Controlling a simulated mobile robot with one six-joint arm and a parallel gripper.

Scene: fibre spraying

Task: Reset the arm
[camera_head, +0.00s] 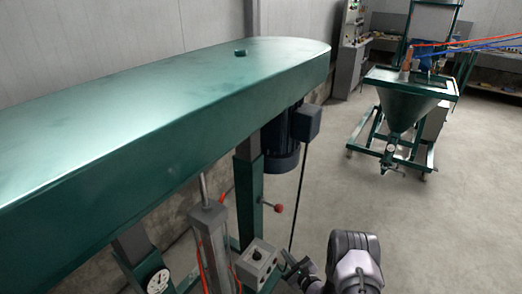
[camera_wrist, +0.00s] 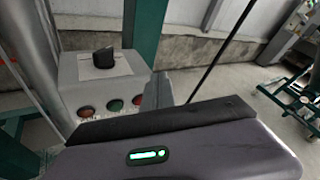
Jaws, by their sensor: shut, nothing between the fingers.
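My arm reaches in from the bottom of the head view, with its grey wrist beside the control box. My gripper (camera_head: 292,264) is shut and empty, just right of a small grey control box (camera_head: 257,262). In the wrist view the gripper's fingers (camera_wrist: 157,91) stand close to the right side of the same box (camera_wrist: 98,80); I cannot tell whether they touch it. The box has a black rotary knob (camera_wrist: 103,57) on top and a row of red and green buttons (camera_wrist: 114,105) on the side facing the wrist camera.
A long green machine housing (camera_head: 150,120) fills the left, with a dark motor (camera_head: 283,150) under its end. A grey post (camera_head: 208,235) stands left of the box. A green hopper stand (camera_head: 405,105) is at the back right. Open floor (camera_head: 430,225) lies to the right.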

